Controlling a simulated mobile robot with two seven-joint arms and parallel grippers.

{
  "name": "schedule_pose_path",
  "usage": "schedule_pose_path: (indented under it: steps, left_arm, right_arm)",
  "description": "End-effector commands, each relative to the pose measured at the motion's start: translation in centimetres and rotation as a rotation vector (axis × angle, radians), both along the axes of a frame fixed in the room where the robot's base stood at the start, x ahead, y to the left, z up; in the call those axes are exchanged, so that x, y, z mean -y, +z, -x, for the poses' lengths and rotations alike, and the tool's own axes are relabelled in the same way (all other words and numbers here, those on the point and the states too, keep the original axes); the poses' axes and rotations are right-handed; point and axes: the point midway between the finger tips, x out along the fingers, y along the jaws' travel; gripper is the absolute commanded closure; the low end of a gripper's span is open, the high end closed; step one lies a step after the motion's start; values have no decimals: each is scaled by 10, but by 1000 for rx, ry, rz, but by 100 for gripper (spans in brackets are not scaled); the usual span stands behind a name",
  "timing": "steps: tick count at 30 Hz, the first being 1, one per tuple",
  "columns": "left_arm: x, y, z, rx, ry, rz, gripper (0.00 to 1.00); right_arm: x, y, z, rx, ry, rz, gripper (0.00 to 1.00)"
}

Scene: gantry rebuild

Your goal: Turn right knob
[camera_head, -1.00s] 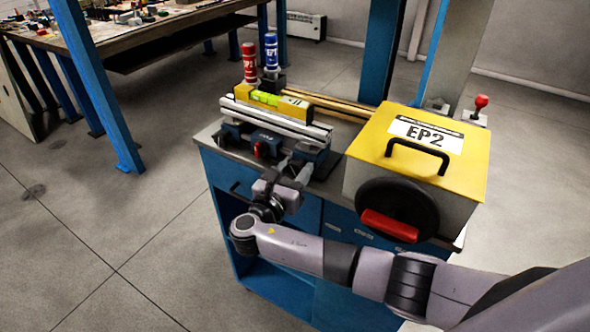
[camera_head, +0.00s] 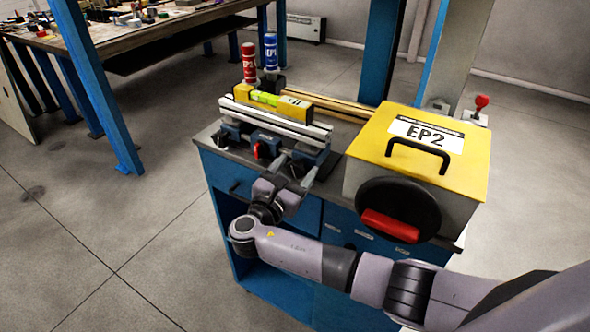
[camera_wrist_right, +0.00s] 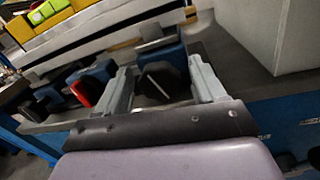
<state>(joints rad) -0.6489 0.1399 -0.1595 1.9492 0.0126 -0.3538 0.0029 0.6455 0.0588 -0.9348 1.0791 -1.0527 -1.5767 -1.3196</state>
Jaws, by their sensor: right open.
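The right knob (camera_wrist_right: 158,82) is dark with a pale bar across its face, on the right blue clamp (camera_head: 306,156). In the right wrist view it sits between the two grey fingers of my right gripper (camera_wrist_right: 163,86). The fingers are open and apart, with a gap visible on each side of the knob. In the head view my right gripper (camera_head: 294,171) is at the front of the right clamp and hides the knob. My left gripper is not in view.
The clamps hold a pale rail (camera_head: 272,120) with a yellow level (camera_head: 262,97) on top. A yellow-lidded EP2 box (camera_head: 470,160) stands close on the right, its dark disc (camera_head: 400,192) facing forward. Red and blue bottles (camera_head: 271,52) stand behind.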

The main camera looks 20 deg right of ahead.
Motion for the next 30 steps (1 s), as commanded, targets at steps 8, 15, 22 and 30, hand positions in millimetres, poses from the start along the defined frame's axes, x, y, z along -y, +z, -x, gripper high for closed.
schedule_pose_path:
  steps: [8, 15, 22, 30]
  left_arm:
    - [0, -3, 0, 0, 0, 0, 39]
    - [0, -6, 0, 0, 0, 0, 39]
    - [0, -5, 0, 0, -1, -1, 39]
    - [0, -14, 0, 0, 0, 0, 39]
  right_arm:
    - [-29, -2, 26, -1, 3, -2, 31]
    - [-50, -2, 46, 0, 1, -1, 31]
    - [-52, -2, 48, -1, 0, -1, 31]
    - [-51, -5, 48, 66, -1, -72, 31]
